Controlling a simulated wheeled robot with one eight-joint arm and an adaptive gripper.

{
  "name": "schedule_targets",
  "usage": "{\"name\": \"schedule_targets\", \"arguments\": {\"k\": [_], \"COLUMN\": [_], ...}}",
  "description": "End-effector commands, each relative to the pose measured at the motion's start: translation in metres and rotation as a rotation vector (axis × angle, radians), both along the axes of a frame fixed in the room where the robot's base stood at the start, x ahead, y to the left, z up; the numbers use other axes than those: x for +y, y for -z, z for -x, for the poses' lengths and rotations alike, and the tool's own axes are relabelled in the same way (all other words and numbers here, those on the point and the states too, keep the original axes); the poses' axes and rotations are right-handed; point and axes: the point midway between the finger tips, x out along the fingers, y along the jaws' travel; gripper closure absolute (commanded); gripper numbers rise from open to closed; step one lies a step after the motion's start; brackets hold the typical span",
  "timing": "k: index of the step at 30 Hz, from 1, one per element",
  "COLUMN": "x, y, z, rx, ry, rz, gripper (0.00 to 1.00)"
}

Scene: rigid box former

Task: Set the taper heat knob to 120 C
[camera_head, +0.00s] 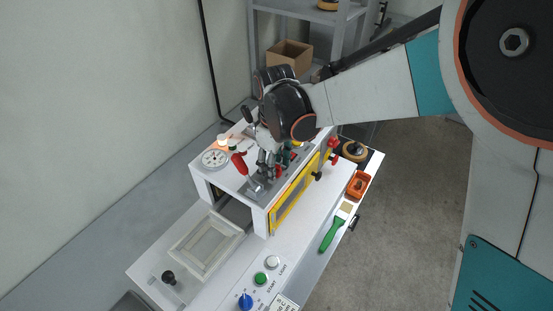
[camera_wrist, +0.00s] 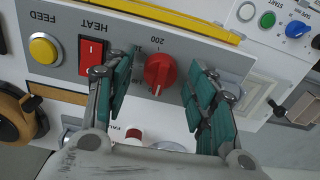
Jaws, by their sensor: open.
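The red heat knob (camera_wrist: 159,71) sits on the grey panel in the wrist view, beside the upside-down "HEAT" label. A "200" mark shows above it in the picture, and a white line on the knob points down. My gripper (camera_wrist: 158,82) is open, with one teal-padded finger on each side of the knob and gaps to both. The rest of the scale is too hidden or small to read. In the head view my gripper (camera_head: 267,166) is over the top panel of the white machine (camera_head: 207,182), and the knob cannot be made out clearly.
A red rocker switch (camera_wrist: 91,57) and yellow feed button (camera_wrist: 45,48) are close by. A red lever handle (camera_head: 239,163) and round white dial (camera_head: 215,158) stand left of my gripper. A yellow-framed window (camera_head: 294,197) is below. A blue knob (camera_head: 246,302) is at the front.

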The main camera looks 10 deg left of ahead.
Motion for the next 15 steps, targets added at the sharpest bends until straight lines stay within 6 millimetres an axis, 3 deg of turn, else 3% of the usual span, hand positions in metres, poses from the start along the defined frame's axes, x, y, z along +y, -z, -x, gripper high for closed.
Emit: {"name": "schedule_targets", "arguments": {"k": [5, 15], "x": [0.0, 0.0], "y": [-0.019, -0.087], "z": [0.0, 0.001], "rx": [0.0, 0.0], "ry": [0.0, -0.001], "rz": [0.0, 0.0], "gripper": [0.49, 0.49]}}
